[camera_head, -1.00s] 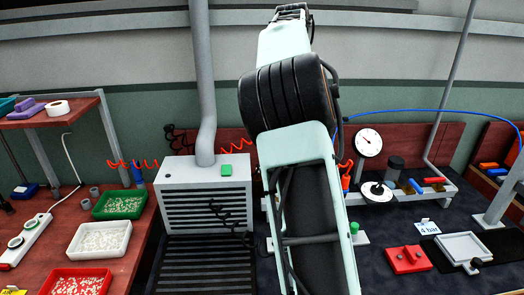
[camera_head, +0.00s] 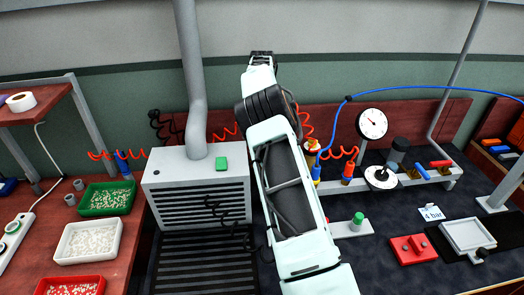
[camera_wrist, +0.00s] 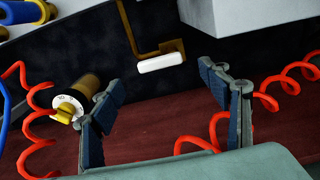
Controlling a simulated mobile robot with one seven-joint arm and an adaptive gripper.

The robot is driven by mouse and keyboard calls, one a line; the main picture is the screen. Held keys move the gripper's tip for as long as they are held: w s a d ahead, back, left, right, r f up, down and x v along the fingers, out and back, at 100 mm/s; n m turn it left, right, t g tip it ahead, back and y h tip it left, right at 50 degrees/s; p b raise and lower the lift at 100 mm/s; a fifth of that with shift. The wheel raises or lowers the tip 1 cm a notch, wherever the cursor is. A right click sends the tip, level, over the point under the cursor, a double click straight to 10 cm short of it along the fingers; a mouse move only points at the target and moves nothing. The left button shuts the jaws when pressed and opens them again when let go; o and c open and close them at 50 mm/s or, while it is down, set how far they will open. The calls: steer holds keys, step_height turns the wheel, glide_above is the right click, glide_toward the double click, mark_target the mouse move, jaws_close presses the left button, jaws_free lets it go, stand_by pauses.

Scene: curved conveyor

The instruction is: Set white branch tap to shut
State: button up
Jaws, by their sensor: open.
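The white tap handle (camera_wrist: 160,62) is a small white bar on a bent brass stem in the wrist view, lying across the picture. My gripper (camera_wrist: 165,108) is open and empty, with its two dark-padded fingers apart. The handle shows above the gap between the fingertips in the picture, and no finger appears to touch it. In the head view my arm hides the white tap and my gripper.
Red coiled hoses (camera_wrist: 290,78) run on both sides. A vented box (camera_head: 198,190) stands left of my arm.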

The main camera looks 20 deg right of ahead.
step_height(320, 180, down, 6)
steer(key=shift+r, duration=0.1)
steer(key=shift+c, duration=0.6)
steer(key=c, duration=1)
steer(key=shift+c, duration=0.2)
